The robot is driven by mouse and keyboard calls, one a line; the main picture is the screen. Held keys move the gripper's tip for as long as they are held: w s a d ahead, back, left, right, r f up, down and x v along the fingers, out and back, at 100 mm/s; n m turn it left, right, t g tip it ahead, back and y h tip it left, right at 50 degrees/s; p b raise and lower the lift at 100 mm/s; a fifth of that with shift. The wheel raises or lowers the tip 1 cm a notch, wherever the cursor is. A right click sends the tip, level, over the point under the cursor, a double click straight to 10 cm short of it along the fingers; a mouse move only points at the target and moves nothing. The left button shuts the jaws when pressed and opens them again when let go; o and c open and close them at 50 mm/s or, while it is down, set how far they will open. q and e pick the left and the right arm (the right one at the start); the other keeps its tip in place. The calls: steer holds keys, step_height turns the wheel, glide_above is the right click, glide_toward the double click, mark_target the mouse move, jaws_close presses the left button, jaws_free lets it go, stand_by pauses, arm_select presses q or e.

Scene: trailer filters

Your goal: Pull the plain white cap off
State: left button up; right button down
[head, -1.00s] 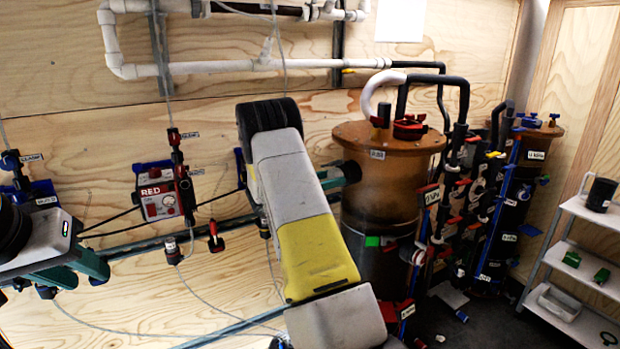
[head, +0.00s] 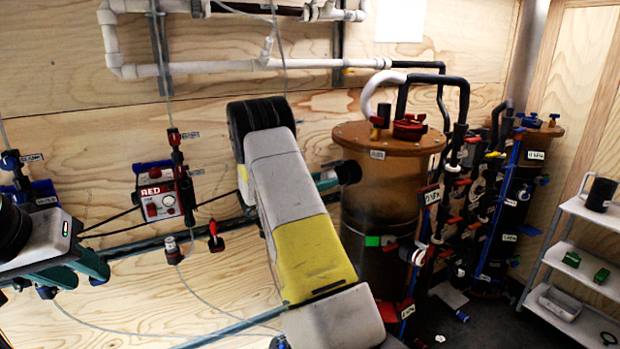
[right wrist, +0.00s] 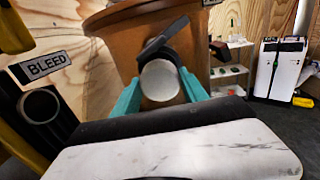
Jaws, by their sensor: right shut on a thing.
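My right gripper shows in the right wrist view (right wrist: 160,88) with its two teal fingers on either side of a round, plain white cap (right wrist: 160,81). It is shut on this cap, whose flat face is turned to the camera. A dark bar shows just above and behind the cap; whether the cap touches anything behind it cannot be told. In the head view, the right gripper (head: 328,179) is mostly hidden behind my forearm, beside the brown tank (head: 375,195). My left gripper is at the lower left, with teal parts showing; its fingertips are not clear.
In the right wrist view, a dark open pipe end (right wrist: 40,105) sits under a BLEED label (right wrist: 46,67). The head view shows a red control box (head: 160,200) on the plywood wall, a cluster of valves (head: 465,190) right of the tank, and a white shelf (head: 575,255).

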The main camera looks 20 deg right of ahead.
mark_target(325, 179)
steer(key=shift+s+a, duration=0.15)
steer(key=shift+a, duration=0.7)
steer(key=shift+s+a, duration=0.15)
steer(key=shift+a, duration=0.65)
steer(key=shift+a, duration=0.1)
